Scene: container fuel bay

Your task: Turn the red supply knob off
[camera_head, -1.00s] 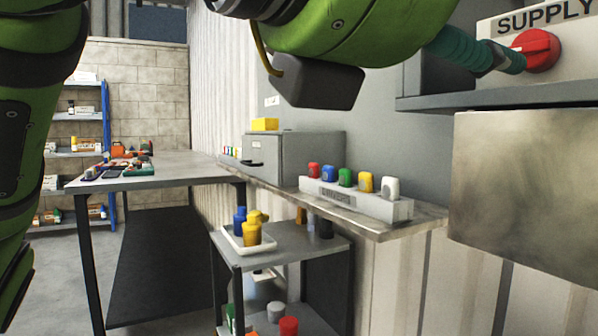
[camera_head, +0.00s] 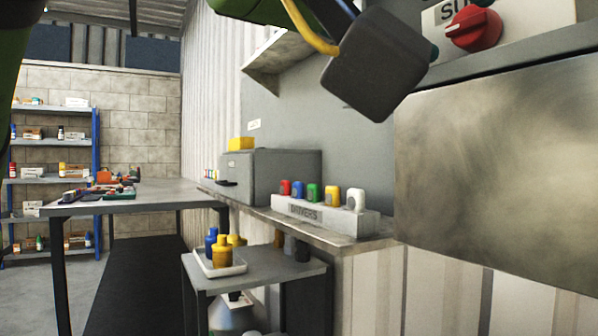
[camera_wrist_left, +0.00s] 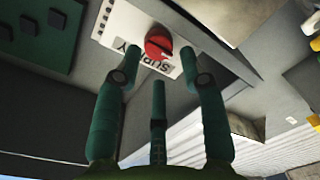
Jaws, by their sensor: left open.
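The red supply knob (camera_head: 473,28) is on a white panel marked SUPPLY (camera_head: 535,14), at the top right of the head view. A pale mark on its grip points left. My left gripper's fingers are mostly hidden behind my wrist housing in the head view, with a bit of teal just left of the knob. In the left wrist view my left gripper (camera_wrist_left: 160,52) is open, with two fingertips on either side of the red knob (camera_wrist_left: 157,40) and a third finger below it. I cannot tell whether they touch it. My right gripper is not in view.
A grey ledge (camera_head: 520,52) runs under the panel, above a large metal box (camera_head: 500,160). A breaker strip with several coloured knobs (camera_head: 322,213) sits on the counter below. A cart (camera_head: 285,272) with a tray of bottles and a workbench (camera_head: 150,197) stand to the left.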

